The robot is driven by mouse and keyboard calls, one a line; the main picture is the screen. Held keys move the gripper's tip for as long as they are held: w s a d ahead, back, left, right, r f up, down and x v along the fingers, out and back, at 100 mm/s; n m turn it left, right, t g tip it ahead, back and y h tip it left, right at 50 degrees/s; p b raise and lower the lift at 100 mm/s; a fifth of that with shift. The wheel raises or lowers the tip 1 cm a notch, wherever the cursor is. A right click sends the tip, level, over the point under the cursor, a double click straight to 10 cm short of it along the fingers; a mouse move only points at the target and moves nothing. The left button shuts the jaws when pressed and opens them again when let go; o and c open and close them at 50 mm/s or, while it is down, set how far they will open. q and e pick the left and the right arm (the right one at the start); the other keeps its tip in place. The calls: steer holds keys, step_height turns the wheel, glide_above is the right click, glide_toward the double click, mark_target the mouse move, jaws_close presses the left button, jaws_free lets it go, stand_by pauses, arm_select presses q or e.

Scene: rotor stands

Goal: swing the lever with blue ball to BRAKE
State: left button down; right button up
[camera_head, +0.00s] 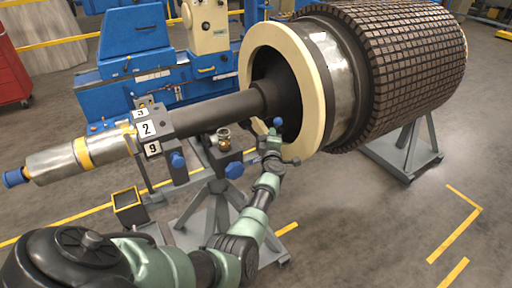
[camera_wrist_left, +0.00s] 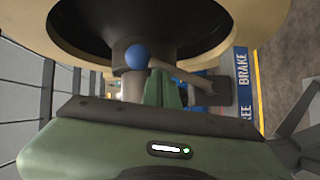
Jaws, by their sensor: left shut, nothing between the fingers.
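The blue ball (camera_head: 277,121) sits on the end of a lever, in front of the cream ring of the rotor. In the left wrist view the blue ball (camera_wrist_left: 137,57) is left of centre, and the grey lever arm (camera_wrist_left: 182,73) runs right from it to a dark pivot block (camera_wrist_left: 215,90). A blue plate with the word BRAKE (camera_wrist_left: 242,68) stands beyond the block, with a partly hidden second word below it. My left gripper (camera_head: 271,139) is shut and empty, just below the ball. Its green fingers (camera_wrist_left: 163,88) are close beside the lever; I cannot tell if they touch it.
The large rotor (camera_head: 415,60) with its cream ring (camera_head: 318,95) fills the space behind the gripper. Its shaft (camera_head: 215,110) extends left over a grey stand (camera_head: 215,205). A blue machine (camera_head: 135,85) stands behind. The floor at lower right is clear.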

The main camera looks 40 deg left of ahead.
arm_select(q)
steer(key=shift+w+d+f+b, duration=0.1)
steer(key=shift+w+d+b, duration=0.2)
steer(key=shift+w+b, duration=0.35)
arm_select(e)
steer(key=shift+f, duration=0.65)
arm_select(q)
steer(key=shift+w+d, duration=0.1)
steer(key=shift+w, duration=0.1)
